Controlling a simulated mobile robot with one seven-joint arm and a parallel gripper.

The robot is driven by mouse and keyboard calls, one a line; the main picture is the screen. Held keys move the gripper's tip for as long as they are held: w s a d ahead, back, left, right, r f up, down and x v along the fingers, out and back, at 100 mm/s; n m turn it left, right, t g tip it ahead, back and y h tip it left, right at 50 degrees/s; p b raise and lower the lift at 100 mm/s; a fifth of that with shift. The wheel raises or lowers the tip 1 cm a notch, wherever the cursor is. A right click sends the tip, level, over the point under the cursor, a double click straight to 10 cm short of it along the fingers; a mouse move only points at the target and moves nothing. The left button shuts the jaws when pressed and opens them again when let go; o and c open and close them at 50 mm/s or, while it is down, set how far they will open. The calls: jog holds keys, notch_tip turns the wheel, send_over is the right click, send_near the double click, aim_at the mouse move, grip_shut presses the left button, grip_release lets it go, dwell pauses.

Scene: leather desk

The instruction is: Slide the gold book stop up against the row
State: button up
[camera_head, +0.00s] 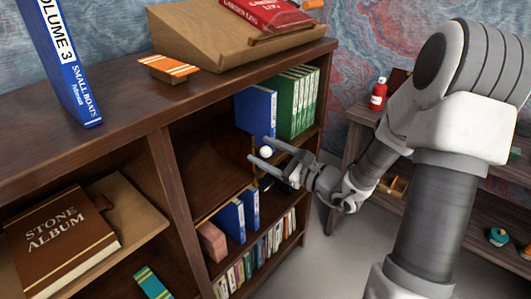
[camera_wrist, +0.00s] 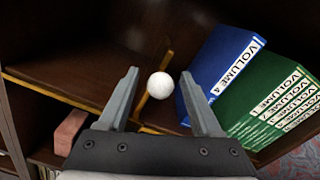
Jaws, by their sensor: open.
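The gold book stop (camera_wrist: 168,68) shows as a thin gold edge on the shelf in the wrist view; in the head view a sliver of it (camera_head: 253,161) shows left of the row. A white ball (camera_wrist: 160,85) sits in front of it; I cannot tell whether it is the stop's knob. The row holds a blue Volume 4 (camera_wrist: 218,75) and several green volumes (camera_wrist: 275,108), to the right, with a dark gap between stop and blue book. My gripper (camera_head: 257,149) is open, its fingers either side of the ball in the wrist view (camera_wrist: 162,73).
The shelf's bare board (camera_head: 205,184) is clear left of the stop. Below, a pinkish block (camera_head: 212,241) and blue books (camera_head: 232,220) stand on the lower shelf. The cabinet's upright divider (camera_head: 170,180) stands at the left. The top board (camera_head: 110,108) overhangs the bay.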

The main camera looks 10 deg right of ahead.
grip_shut()
dwell(1.4)
